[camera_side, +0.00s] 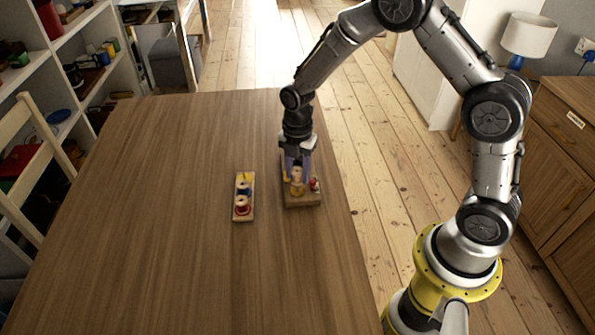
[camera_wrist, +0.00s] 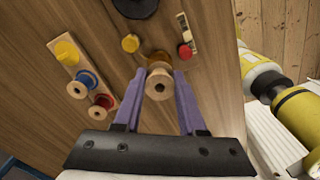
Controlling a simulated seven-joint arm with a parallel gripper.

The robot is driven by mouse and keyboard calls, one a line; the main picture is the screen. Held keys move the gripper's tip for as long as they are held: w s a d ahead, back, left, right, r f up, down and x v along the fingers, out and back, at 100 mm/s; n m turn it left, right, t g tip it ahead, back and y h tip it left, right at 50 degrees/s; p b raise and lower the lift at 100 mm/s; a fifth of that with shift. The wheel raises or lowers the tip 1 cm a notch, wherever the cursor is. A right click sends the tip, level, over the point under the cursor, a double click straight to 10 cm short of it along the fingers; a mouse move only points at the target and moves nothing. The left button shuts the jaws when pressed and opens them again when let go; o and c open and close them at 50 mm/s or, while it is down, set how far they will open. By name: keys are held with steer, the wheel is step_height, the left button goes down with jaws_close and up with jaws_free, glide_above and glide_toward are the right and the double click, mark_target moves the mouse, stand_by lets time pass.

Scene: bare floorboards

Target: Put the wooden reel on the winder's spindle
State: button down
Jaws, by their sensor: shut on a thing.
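The wooden reel (camera_wrist: 159,84), wound with golden-brown thread, is between the purple fingers of my gripper (camera_wrist: 160,95). In the side view my gripper (camera_side: 298,168) points down over the winder (camera_side: 303,203), a wooden block near the table's right edge, and the reel (camera_side: 297,186) shows below the fingertips. The winder carries a red knob (camera_wrist: 185,51) and a yellow part (camera_wrist: 130,43). The spindle is hidden, so I cannot tell whether the reel is around it or above it.
A wooden rack (camera_side: 244,213) stands left of the winder. It holds a red reel (camera_side: 241,205), a blue reel (camera_side: 243,188) and a yellow piece (camera_wrist: 65,51). The table (camera_side: 170,220) is clear to the left and front.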

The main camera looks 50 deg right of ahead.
steer(key=shift+f, duration=1.75)
stand_by(0.5)
steer(key=shift+c, duration=2)
jaws_free()
steer(key=shift+r, duration=0.1)
steer(key=shift+r, duration=3.4)
